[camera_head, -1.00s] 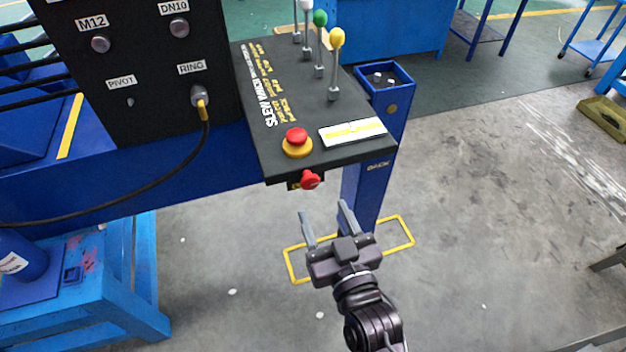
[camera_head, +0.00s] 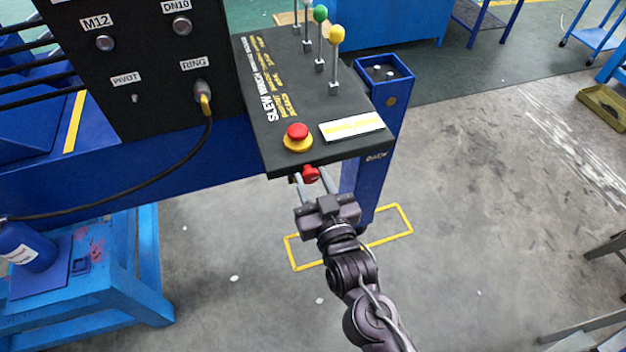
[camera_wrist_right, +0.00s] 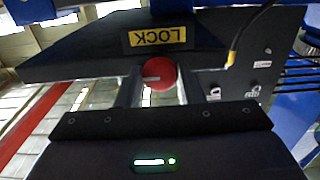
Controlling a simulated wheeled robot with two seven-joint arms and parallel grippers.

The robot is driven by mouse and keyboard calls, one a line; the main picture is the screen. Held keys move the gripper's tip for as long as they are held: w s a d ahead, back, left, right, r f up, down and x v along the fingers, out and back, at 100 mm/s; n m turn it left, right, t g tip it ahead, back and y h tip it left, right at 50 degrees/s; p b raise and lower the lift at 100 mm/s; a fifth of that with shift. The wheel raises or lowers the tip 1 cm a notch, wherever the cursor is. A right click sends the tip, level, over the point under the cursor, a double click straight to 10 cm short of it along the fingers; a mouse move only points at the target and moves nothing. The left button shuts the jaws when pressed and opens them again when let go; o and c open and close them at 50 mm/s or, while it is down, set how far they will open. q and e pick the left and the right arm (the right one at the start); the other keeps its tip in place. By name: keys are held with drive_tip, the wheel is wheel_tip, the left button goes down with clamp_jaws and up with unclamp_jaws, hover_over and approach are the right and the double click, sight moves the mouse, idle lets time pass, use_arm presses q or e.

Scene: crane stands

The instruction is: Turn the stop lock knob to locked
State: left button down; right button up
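The red stop lock knob (camera_head: 311,174) sits on the front face of the black control console (camera_head: 285,95), below the red emergency button. My right gripper (camera_head: 312,182) is open, with one finger on each side of the knob. In the right wrist view the round red knob (camera_wrist_right: 160,73) shows between the two fingers (camera_wrist_right: 158,90), and a yellow LOCK label (camera_wrist_right: 157,36) is upside down above it. I cannot tell whether the fingers touch the knob. My left gripper is not in view.
On the console top are a red and yellow emergency button (camera_head: 297,137), a white label plate (camera_head: 352,127) and several levers with coloured balls. A black panel (camera_head: 150,70) with a cable stands to the left. A blue post (camera_head: 372,185) stands behind my gripper.

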drive_tip(key=c, duration=0.4)
drive_tip(key=m, duration=0.4)
drive_tip(key=shift+m, duration=1.5)
drive_tip(key=o, duration=1)
